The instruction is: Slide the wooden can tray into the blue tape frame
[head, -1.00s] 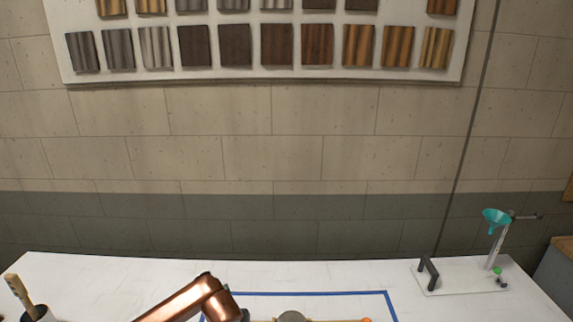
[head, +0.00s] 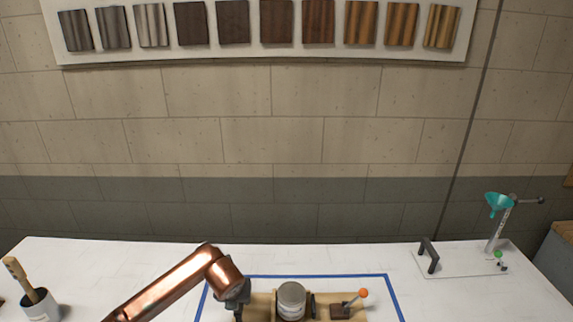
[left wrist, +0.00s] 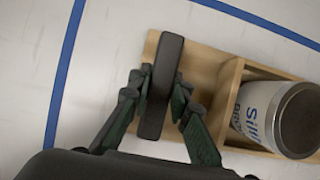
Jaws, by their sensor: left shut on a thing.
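The wooden can tray (head: 262,304) stands on the white table, and its lower part is cut off by the head view's bottom edge. It carries a grey-lidded can (head: 291,297) in a compartment; the can also shows in the left wrist view (left wrist: 262,108). The blue tape frame (head: 300,276) shows its back line and both sides around the visible part of the tray. Its front is out of view. My left gripper (left wrist: 157,90) is shut on the tray's dark upright handle (left wrist: 163,75) at the tray's left end. My right gripper is not in view.
An orange-knobbed lever on a dark block (head: 341,311) is at the tray's right part. A plate with a black handle and teal funnel (head: 497,204) is at the back right. The table beyond the back tape line is clear.

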